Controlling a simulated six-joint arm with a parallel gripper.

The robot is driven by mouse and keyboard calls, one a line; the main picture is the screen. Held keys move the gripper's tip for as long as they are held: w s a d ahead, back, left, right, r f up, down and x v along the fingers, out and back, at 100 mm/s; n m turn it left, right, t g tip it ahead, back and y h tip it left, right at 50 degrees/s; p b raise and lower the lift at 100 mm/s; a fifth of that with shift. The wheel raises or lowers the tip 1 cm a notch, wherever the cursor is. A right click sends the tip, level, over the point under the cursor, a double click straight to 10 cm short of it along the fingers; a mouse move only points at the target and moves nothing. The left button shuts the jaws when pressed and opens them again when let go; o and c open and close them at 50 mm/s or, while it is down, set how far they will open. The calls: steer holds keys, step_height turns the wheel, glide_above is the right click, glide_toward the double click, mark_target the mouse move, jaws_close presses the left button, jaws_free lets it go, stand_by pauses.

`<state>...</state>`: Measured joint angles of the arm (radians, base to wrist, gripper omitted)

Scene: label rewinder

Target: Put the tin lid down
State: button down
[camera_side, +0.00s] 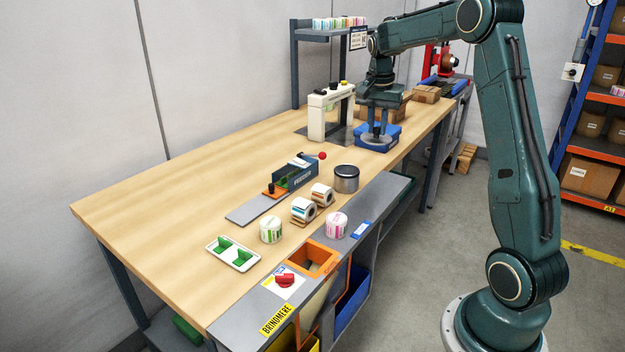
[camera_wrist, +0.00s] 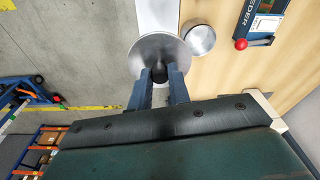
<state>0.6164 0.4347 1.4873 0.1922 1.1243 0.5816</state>
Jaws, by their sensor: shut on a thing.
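My gripper (camera_wrist: 160,82) is shut on the dark knob of the tin lid (camera_wrist: 148,50), a flat round grey metal disc. In the side view, the blue fingers of my gripper (camera_side: 379,122) point down with the lid (camera_side: 375,138) level beneath them. There the lid overlaps a blue tray (camera_side: 392,133) in the picture; its height above the bench is hard to tell. In the wrist view, the lid is over the grey front strip of the bench, left of the round silver tin (camera_wrist: 199,40). The tin (camera_side: 346,180) stands on the bench.
A feeder (camera_side: 294,172) with a red ball handle stands behind the tin. Label rolls (camera_side: 303,209) and an orange-rimmed opening (camera_side: 313,259) lie nearer the camera. A cream machine (camera_side: 330,112) stands near the blue tray. The bench (camera_side: 160,210) is clear at left.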

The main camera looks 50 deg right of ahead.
steer(key=shift+f, duration=0.1)
step_height(320, 180, down, 20)
steer(key=shift+r, duration=0.1)
stand_by(1.0)
steer(key=c, duration=1.3)
jaws_free()
steer(key=r, duration=0.4)
steer(key=a+r, duration=0.1)
steer(key=r, duration=0.7)
steer(key=shift+s+a, duration=0.15)
steer(key=shift+a, duration=0.05)
steer(key=shift+a, duration=0.1)
